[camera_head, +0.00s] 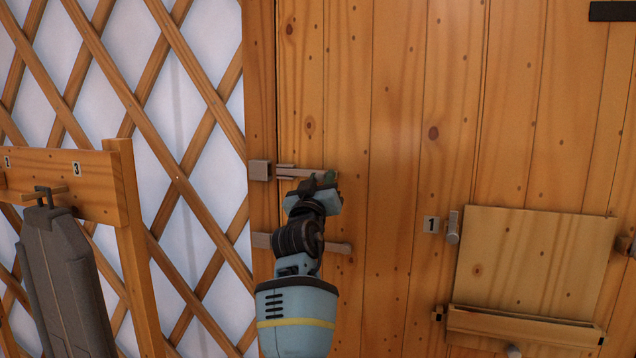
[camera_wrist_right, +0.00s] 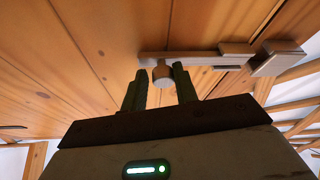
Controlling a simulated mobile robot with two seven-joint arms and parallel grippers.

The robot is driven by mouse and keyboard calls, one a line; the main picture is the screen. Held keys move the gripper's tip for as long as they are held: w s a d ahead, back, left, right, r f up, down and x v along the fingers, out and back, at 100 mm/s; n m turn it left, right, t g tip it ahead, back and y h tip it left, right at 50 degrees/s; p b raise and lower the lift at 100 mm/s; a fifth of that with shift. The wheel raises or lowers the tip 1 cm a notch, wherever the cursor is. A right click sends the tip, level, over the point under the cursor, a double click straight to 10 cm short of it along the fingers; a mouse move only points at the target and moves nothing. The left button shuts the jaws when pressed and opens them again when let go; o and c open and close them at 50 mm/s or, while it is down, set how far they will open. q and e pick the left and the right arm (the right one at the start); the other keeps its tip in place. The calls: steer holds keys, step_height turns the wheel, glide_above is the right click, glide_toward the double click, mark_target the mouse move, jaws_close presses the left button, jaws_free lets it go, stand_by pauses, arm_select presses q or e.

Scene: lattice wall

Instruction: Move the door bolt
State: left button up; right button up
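The metal door bolt (camera_head: 312,173) lies level on the wooden door, with its bracket (camera_head: 285,172) near the door's left edge. A square catch (camera_head: 259,170) sits on the frame just left of it. My right gripper (camera_head: 327,183) is at the bolt's right end and partly hides it. In the wrist view, the bolt's round knob (camera_wrist_right: 162,76) stands between the two parted fingers of the right gripper (camera_wrist_right: 160,85). Gaps show beside the knob, so the fingers are open around it. Whether the bar's tip is inside the catch cannot be told. My left gripper is not in view.
A wooden panel with a ledge (camera_head: 520,325) is at the right. A wooden rack (camera_head: 95,185) with a hanging grey object (camera_head: 58,275) stands left, before the lattice wall (camera_head: 165,120).

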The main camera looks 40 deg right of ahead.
steer(key=o, duration=0.3)
steer(key=shift+s+d, duration=0.1)
steer(key=shift+s, duration=0.1)
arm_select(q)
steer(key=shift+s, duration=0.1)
arm_select(e)
steer(key=shift+w+a, duration=0.1)
steer(key=shift+a, duration=0.1)
steer(key=shift+a+f, duration=0.15)
steer(key=shift+a, duration=0.1)
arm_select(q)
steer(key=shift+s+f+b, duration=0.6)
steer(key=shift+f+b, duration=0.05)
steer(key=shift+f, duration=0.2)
arm_select(e)
steer(key=v, duration=0.7)
steer(key=shift+s, duration=0.3)
